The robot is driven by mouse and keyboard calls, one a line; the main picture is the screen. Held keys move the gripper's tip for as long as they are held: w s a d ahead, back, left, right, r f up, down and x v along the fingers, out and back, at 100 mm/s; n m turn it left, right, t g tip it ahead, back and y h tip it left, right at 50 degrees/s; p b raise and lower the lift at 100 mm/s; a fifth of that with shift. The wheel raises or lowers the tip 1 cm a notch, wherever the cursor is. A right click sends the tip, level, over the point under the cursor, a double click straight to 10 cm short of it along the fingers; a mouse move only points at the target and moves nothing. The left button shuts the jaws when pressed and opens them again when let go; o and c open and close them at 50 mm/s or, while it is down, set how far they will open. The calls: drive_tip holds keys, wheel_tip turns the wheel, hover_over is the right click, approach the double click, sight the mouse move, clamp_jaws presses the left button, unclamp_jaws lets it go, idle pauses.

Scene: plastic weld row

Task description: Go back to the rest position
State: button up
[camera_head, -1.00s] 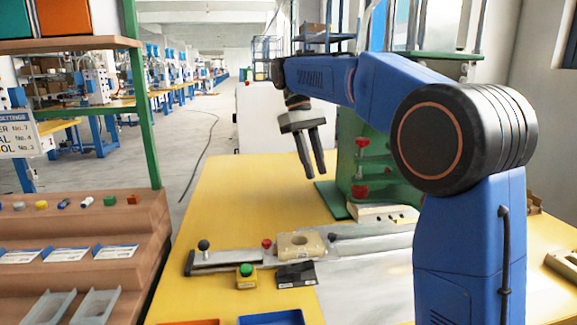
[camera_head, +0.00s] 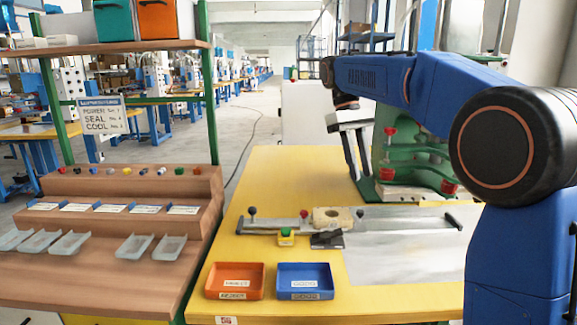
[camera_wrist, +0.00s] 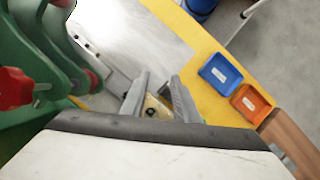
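My gripper (camera_head: 362,174) hangs over the yellow table (camera_head: 285,175), in front of the green press (camera_head: 415,160). Its fingers point down and stand apart, with nothing between them. The wrist view also shows the two spread fingers (camera_wrist: 160,80). My blue arm reaches in from the right of the head view, bent at a dark round joint. A beige block with a hole (camera_head: 332,217) sits in the fixture on the table, below the gripper and apart from it. In the wrist view the block (camera_wrist: 153,106) shows partly between the fingers, farther away.
An orange tray (camera_head: 235,281) and a blue tray (camera_head: 305,281) lie at the table's front. A stepped wooden rack (camera_head: 130,215) with clear trays is at the left. The press with red knobs is close to the gripper.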

drive_tip(key=s+d+f+m+t+y, duration=0.1)
drive_tip(key=s+d+f+m+t, duration=0.2)
drive_tip(key=s, duration=0.6)
drive_tip(key=s+d+f+t+y, duration=0.1)
drive_tip(key=s+d+f, duration=0.35)
drive_tip(key=s, duration=0.45)
drive_tip(key=s+d+f+m+t, duration=0.3)
drive_tip(key=s+f+t, duration=0.1)
drive_tip(key=s+f, duration=1)
drive_tip(key=shift+f+m+t+y, duration=0.25)
drive_tip(key=shift+m+t+y, duration=0.05)
